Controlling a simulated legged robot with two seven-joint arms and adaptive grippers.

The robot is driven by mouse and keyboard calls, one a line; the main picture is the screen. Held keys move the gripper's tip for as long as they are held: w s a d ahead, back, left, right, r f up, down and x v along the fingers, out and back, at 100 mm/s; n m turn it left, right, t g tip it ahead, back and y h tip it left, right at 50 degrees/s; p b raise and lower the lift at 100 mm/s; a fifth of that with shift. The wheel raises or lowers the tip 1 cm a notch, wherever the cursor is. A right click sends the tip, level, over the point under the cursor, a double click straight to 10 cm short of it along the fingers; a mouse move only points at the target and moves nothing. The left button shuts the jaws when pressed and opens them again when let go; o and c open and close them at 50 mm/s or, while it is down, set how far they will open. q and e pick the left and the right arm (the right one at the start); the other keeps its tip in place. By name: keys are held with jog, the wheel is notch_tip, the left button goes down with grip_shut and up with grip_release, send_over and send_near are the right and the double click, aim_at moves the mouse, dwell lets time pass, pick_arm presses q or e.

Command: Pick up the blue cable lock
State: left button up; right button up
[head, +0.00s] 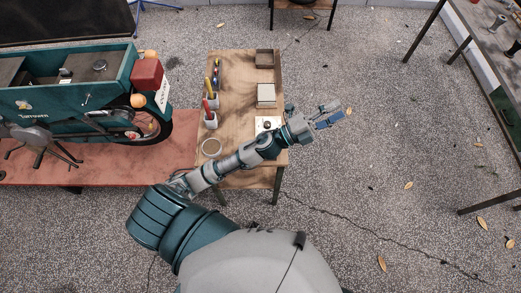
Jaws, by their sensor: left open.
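My left arm reaches across the near part of the wooden table, and my left gripper (330,115) is past its right edge, over the floor. Its bluish-grey fingers are open, with nothing clearly held between them. I cannot clearly make out a blue cable lock. A pale ring (211,147) lies at the table's near left, but it does not look blue. My right gripper is not in view.
Leaf-strewn floor at right is open.

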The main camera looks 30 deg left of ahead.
pick_arm(q)
jog(key=s+d+f+m+g+h, duration=0.1)
jog(key=s+d+m+g+h, duration=0.4)
jog(key=m+g, duration=1)
jog(key=a+f+m+g+y, duration=0.4)
jog(key=f+m+y, duration=0.4)
jog(key=y, duration=0.1)
jog(key=w+a+f+y, duration=0.15)
jog(key=a+y, duration=0.35)
jog(key=a, duration=0.6)
jog(key=w+a+f+y, duration=0.15)
jog(key=a+y, duration=0.35)
jog(key=a, duration=0.6)
jog(key=shift+y, duration=0.3)
jog(key=p+x, duration=0.1)
jog(key=x, duration=0.9)
jog(key=a+p+x, duration=0.1)
jog(key=x, duration=0.4)
jog(key=shift+f+p, duration=0.15)
jog(key=shift+p, duration=0.15)
jog(key=shift+s+f, duration=0.1)
jog(key=shift+f, duration=0.45)
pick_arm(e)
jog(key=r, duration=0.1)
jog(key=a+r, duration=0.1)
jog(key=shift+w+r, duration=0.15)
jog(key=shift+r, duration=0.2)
pick_arm(q)
grip_shut()
